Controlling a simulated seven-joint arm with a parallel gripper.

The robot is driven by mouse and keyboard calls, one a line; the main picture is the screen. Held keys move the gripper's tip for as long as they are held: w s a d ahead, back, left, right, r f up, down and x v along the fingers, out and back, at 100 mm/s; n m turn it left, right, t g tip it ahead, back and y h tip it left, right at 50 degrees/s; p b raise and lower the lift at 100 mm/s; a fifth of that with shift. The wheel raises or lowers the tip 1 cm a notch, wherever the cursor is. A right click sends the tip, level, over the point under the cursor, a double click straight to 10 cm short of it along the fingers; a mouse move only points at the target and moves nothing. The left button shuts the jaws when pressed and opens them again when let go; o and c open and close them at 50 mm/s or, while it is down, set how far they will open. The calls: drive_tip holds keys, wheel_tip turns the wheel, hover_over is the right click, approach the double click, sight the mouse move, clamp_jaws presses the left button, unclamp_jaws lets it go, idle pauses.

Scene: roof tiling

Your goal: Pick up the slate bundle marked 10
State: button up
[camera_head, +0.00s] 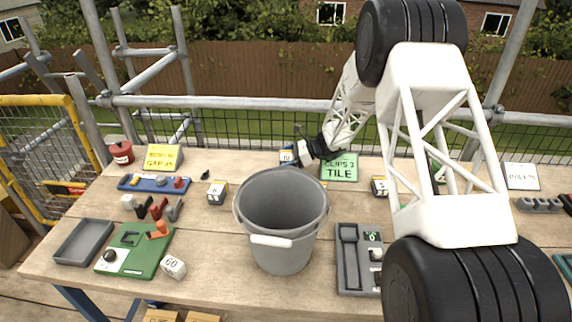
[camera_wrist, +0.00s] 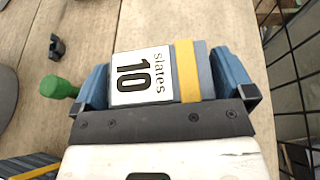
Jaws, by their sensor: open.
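The slate bundle marked 10 (camera_wrist: 142,76) fills the middle of the wrist view. It is blue-grey, with a white "slates 10" label and a yellow band. My gripper (camera_wrist: 163,72) is open, with one blue finger on each side of the bundle. The fingers look very close to its sides; I cannot tell whether they touch. In the head view, part of a bundle (camera_head: 286,158) shows at the back of the bench beside my gripper (camera_head: 298,151). The dark gripper body hides the bundle's near end in the wrist view.
A large grey bucket (camera_head: 281,219) stands in front of my gripper. A green "clips 3 tile" sign (camera_head: 339,168) is close on the right. In the wrist view, a green-ended object (camera_wrist: 58,88) and a dark clip (camera_wrist: 57,47) lie left. Wire mesh (camera_wrist: 296,75) runs along the right.

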idle(0.5)
drive_tip(key=c, duration=1)
drive_tip(key=shift+r, duration=0.1)
drive_tip(key=shift+r, duration=4.95)
